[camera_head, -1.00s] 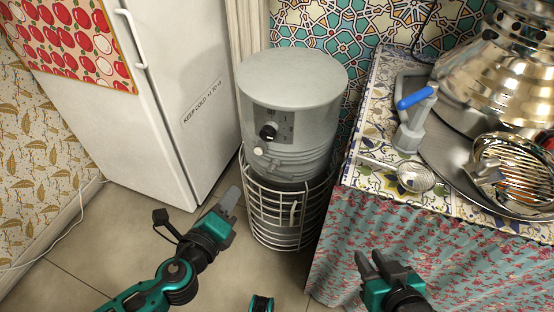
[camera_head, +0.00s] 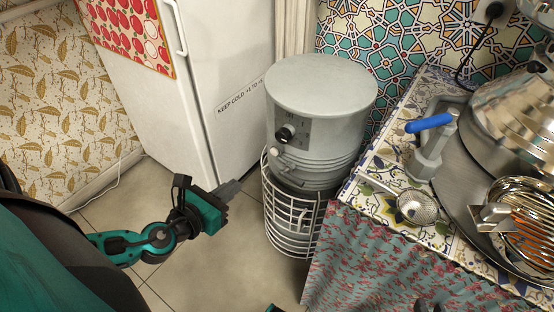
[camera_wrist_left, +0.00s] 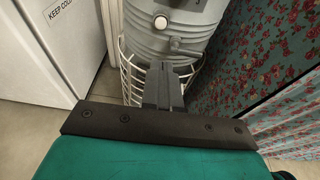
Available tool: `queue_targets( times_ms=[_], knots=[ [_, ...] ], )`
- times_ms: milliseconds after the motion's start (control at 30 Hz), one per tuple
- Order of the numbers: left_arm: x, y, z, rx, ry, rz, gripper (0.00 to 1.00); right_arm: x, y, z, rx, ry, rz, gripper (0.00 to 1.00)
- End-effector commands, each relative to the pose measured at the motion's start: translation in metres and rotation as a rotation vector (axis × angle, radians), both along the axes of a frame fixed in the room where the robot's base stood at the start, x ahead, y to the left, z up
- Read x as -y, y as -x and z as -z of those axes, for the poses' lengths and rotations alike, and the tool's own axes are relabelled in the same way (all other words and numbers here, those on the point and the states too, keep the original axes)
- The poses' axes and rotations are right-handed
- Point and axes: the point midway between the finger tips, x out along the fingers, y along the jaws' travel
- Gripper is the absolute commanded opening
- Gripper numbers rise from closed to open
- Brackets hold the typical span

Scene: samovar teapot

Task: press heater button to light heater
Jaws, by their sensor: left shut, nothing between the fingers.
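The heater (camera_head: 322,90) is a grey cylinder with a flat round top, standing in a white wire cage. On its front are a black knob (camera_head: 286,133) and, below it, a small light button (camera_head: 279,151). The button shows as a white disc in the left wrist view (camera_wrist_left: 160,22). My left gripper (camera_head: 236,186) is shut and empty, left of the heater and lower than the button, apart from it. In the left wrist view its fingers (camera_wrist_left: 163,75) point toward the heater below the button. Only dark tips of my right gripper (camera_head: 428,304) show at the bottom edge.
A white fridge (camera_head: 225,60) stands behind and left of the heater. The wire cage (camera_head: 290,215) surrounds its lower part. A cloth-fronted counter (camera_head: 360,245) with a strainer (camera_head: 416,207), a blue-handled tap (camera_head: 430,124) and metalware is close on the right. Bare floor (camera_head: 235,250) lies in front.

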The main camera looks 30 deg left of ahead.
Motion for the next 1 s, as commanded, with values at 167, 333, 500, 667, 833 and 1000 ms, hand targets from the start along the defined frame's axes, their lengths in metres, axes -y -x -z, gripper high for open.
queue_targets(
  times_ms=[167, 333, 500, 667, 833, 1000],
  knots=[
    [0.0, 0.0, 0.0, 0.0, -0.001, 0.0, 0.0, -0.001, 0.0, 0.0, 0.0, -0.002, 0.0, 0.28],
    [0.0, -0.001, 0.0, 0.001, 0.001, 0.0, 0.0, -0.001, 0.0, 0.0, 0.001, -0.004, 0.001, 0.28],
    [0.001, -0.013, 0.003, 0.002, 0.002, -0.001, 0.0, -0.001, 0.0, 0.0, 0.001, -0.005, 0.002, 0.28],
    [0.002, -0.035, 0.01, 0.003, 0.003, -0.003, 0.0, -0.001, 0.0, 0.002, 0.001, -0.004, 0.001, 0.28],
    [0.004, -0.062, 0.017, 0.004, 0.002, -0.002, 0.0, -0.001, 0.0, 0.004, 0.001, -0.004, 0.001, 0.28],
    [0.006, -0.09, 0.025, 0.004, 0.003, -0.002, 0.0, -0.001, 0.0, 0.007, 0.001, -0.004, 0.001, 0.28]
  ],
)
